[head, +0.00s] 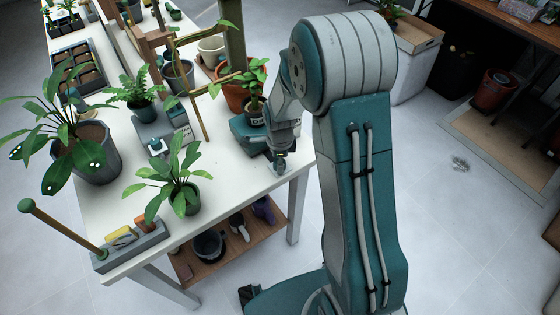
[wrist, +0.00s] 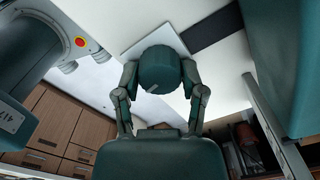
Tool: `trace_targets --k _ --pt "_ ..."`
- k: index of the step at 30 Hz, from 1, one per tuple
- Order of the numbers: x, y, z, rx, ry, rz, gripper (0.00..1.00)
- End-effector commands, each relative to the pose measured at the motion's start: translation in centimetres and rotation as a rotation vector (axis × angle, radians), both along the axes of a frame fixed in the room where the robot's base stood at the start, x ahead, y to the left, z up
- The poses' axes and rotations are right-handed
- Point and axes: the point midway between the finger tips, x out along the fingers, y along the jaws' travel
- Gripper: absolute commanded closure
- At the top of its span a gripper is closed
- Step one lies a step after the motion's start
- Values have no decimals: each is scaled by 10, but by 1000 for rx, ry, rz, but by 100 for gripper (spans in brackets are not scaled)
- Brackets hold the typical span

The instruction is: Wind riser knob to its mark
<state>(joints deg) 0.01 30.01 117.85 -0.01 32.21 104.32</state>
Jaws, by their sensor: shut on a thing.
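The riser knob (wrist: 160,70) is a dark teal round knob with a short pale line on its face, left of its middle. My gripper (wrist: 161,82) has one finger on each side of the knob and is shut on it. A pale plate (wrist: 130,38) shows behind the knob; I cannot make out a target mark. In the head view my gripper (head: 281,163) is at the table's right edge, beside the teal riser (head: 245,137). A small potted plant (head: 253,112) with a dark label stands on the riser. The knob is hidden there by my wrist.
The white table (head: 225,190) holds several potted plants, including a leafy one (head: 183,195) near the front. A grey tray (head: 130,245) with a green-tipped stick sits at the front left corner. A lower wooden shelf (head: 210,265) holds dark pots. Floor right of my arm is mostly clear.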

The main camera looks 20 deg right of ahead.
Motion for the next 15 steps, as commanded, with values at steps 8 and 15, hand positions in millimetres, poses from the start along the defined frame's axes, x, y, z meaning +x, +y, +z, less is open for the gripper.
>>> trace_targets --k 8,15 --pt "0 1 -1 1 1 -251 94" --pt "0 1 -1 0 0 -426 94"
